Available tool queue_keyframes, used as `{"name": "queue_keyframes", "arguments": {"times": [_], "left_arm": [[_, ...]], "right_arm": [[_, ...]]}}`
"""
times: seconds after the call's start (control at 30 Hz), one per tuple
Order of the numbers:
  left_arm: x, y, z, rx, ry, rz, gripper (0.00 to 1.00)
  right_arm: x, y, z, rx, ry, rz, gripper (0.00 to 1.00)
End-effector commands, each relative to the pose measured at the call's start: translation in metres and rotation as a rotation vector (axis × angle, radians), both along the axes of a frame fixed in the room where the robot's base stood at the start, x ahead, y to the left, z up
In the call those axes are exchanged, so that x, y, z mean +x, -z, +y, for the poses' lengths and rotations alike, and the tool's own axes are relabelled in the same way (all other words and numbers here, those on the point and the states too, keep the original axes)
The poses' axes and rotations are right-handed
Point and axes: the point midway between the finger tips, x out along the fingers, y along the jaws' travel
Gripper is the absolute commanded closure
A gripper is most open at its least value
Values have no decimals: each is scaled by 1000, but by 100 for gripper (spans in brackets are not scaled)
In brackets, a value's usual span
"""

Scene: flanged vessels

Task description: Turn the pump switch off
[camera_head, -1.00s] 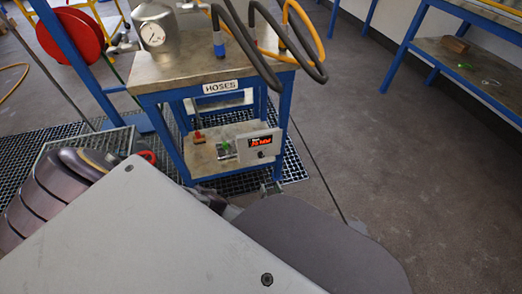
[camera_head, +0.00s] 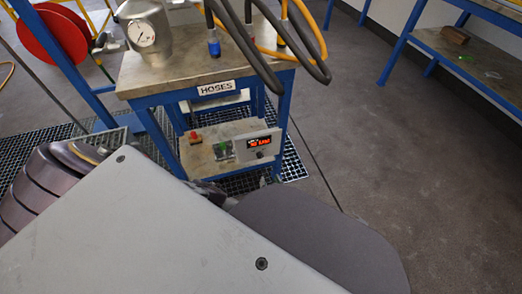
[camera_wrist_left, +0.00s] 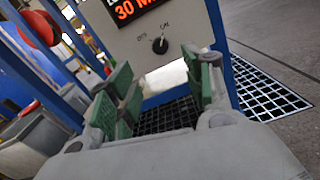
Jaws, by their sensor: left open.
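A light grey control box (camera_head: 258,146) with a red lit display stands at the front of the cart's lower shelf. A small dark knob (camera_wrist_left: 160,45) sits below the display, with small labels above it that I cannot read surely. It also shows in the head view (camera_head: 260,154). Beside the box is a small unit with a green part (camera_head: 222,150); I cannot tell which control is the pump switch. My left gripper (camera_wrist_left: 157,78) is open and empty, its green-padded fingers below and in front of the knob, apart from it. My right gripper is not in view.
The blue-framed cart (camera_head: 208,75) marked HOSES carries a metal vessel with a gauge (camera_head: 142,34) and hanging black and yellow hoses. Its legs stand near floor grating (camera_head: 292,165). A blue shelf (camera_head: 468,58) stands at the right. Floor between is clear.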

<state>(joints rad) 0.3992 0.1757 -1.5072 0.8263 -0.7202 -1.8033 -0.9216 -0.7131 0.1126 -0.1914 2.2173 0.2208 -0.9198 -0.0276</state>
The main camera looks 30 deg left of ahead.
Motion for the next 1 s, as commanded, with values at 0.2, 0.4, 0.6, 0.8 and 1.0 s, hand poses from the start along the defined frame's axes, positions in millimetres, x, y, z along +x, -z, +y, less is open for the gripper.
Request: {"name": "queue_keyframes", "arguments": {"times": [0.2, 0.4, 0.6, 0.8, 1.0], "left_arm": [[3, 0, 4, 1, -1, -1, 49], [13, 0, 15, 1, -1, -2, 49], [29, 1, 34, 2, 0, -3, 49], [46, 1, 54, 1, 0, -1, 49], [63, 1, 74, 2, -1, -1, 49]], "right_arm": [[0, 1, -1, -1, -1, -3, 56], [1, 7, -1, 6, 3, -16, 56], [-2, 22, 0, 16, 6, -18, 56], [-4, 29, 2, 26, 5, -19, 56], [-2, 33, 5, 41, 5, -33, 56]]}}
